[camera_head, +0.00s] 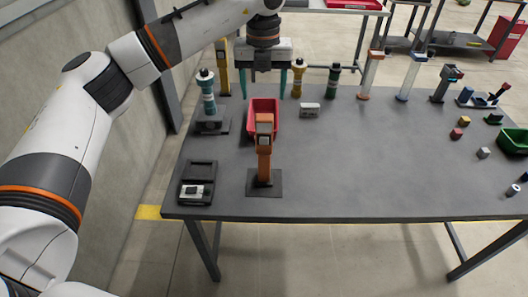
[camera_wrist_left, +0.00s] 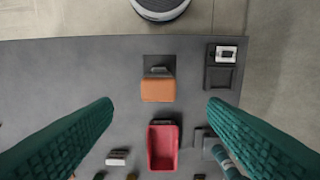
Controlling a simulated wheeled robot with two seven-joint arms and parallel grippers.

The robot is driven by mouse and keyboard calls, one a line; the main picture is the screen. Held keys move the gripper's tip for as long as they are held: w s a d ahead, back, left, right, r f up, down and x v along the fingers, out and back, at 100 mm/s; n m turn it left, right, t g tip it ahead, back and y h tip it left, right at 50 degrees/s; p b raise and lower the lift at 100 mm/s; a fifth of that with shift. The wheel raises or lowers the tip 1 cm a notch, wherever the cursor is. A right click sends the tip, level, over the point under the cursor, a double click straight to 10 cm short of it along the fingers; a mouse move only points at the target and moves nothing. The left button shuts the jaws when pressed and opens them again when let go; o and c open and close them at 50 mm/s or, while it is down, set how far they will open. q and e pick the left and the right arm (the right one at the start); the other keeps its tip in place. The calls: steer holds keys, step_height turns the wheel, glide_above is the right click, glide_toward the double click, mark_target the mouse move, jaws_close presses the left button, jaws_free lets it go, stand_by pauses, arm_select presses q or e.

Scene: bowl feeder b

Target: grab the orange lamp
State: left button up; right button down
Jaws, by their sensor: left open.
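The orange lamp (camera_head: 264,148) stands upright on a dark square base near the front left of the table. In the left wrist view it shows from above as an orange block (camera_wrist_left: 158,89), roughly centred between the fingers. My left gripper (camera_head: 265,84) is above and behind the lamp, pointing down, its teal fingers apart. In the left wrist view the open gripper (camera_wrist_left: 160,106) has nothing between its fingertips that I can see it touch. My right gripper is not in view.
A red bin (camera_head: 256,108) sits just behind the lamp. A teal-and-white lamp (camera_head: 208,98) stands to the left, and a black tray (camera_head: 196,197) with a white device lies front left. A small white box (camera_head: 309,110) is behind right. The table's front middle is clear.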

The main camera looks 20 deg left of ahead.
mark_target(264, 126)
arm_select(q)
step_height(264, 126, down, 6)
steer(key=shift+f+p, duration=0.1)
steer(key=shift+p, duration=0.8)
steer(key=shift+f+p, duration=0.4)
steer(key=shift+f, duration=0.15)
step_height(264, 126, down, 4)
steer(key=shift+d+r+p, duration=0.1)
steer(key=shift+r+p, duration=0.1)
steer(key=shift+p, duration=0.55)
steer(key=shift+f, duration=0.4)
steer(key=shift+c, duration=0.4)
jaws_close()
steer(key=shift+w, duration=0.1)
steer(key=shift+r, duration=0.15)
